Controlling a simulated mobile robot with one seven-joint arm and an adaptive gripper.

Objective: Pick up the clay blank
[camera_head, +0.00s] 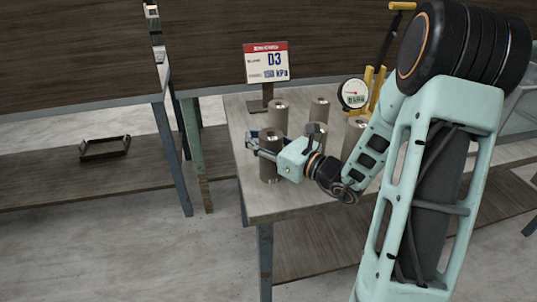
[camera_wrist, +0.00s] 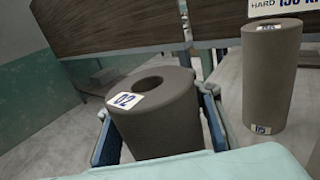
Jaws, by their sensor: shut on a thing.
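Several grey-brown clay blanks stand on the table. My gripper (camera_head: 268,147) is shut on the clay blank (camera_head: 269,168) nearest the table's front left. In the wrist view this blank (camera_wrist: 157,122) is a thick cylinder with a round hole in its top and a white tag reading 02. The gripper's blue-edged fingers (camera_wrist: 160,130) lie on both sides of it. The blank looks upright in the head view; I cannot tell if it touches the table. Another blank (camera_wrist: 271,80) stands to its right in the wrist view, apart from the fingers. In the head view one blank (camera_head: 278,115) stands behind the held one.
More blanks (camera_head: 320,109) stand at the back and right of the table (camera_head: 285,205). A sign reading D3 (camera_head: 266,64) stands at the back. A round gauge (camera_head: 353,94) with a yellow lever device (camera_head: 379,90) is at right. The table's front left is clear.

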